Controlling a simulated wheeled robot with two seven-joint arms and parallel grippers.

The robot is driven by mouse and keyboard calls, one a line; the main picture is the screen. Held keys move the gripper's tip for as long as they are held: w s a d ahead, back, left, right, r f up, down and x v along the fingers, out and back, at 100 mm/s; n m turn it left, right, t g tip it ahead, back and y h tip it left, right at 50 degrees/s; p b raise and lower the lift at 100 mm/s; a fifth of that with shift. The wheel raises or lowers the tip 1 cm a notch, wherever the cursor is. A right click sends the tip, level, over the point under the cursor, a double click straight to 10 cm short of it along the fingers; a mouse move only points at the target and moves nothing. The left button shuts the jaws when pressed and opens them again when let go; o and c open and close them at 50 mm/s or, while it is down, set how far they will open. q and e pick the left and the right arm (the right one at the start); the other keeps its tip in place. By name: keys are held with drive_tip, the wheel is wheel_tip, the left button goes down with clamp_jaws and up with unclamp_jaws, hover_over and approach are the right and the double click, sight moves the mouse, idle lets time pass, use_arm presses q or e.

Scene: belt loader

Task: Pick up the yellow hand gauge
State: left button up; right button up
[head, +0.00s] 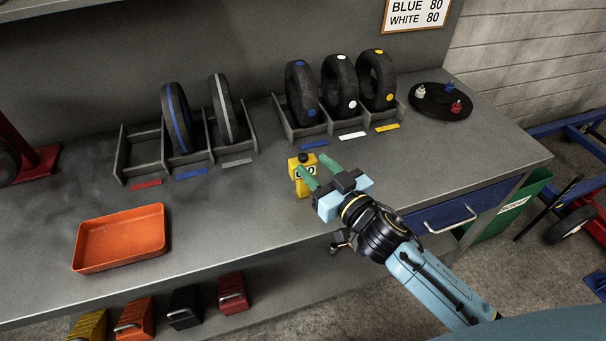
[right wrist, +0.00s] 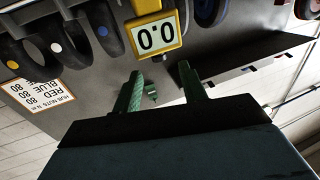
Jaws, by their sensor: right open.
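The yellow hand gauge (head: 299,188) stands upright on the grey workbench, near the bench's middle, with a black knob on top. In the right wrist view the gauge (right wrist: 155,48) shows its display reading 0.0. My right gripper (head: 317,165) is open and empty, just right of the gauge in the head view, with its green fingers pointing toward it. In the right wrist view the gauge lies beyond the fingertips (right wrist: 158,77), not between them. In the head view the fingers cover part of the gauge. My left gripper is not in view.
Racks with tyres (head: 177,118) stand along the back of the workbench (head: 230,220). An orange tray (head: 122,263) lies at front left. A black round stand (head: 441,101) with small coloured pieces is at back right. The bench between tray and gauge is clear.

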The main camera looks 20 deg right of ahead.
sight(306, 158)
drive_tip(key=shift+x, duration=2.75)
drive_tip(key=shift+f, duration=0.2)
drive_tip(key=shift+s, duration=0.1)
clamp_jaws()
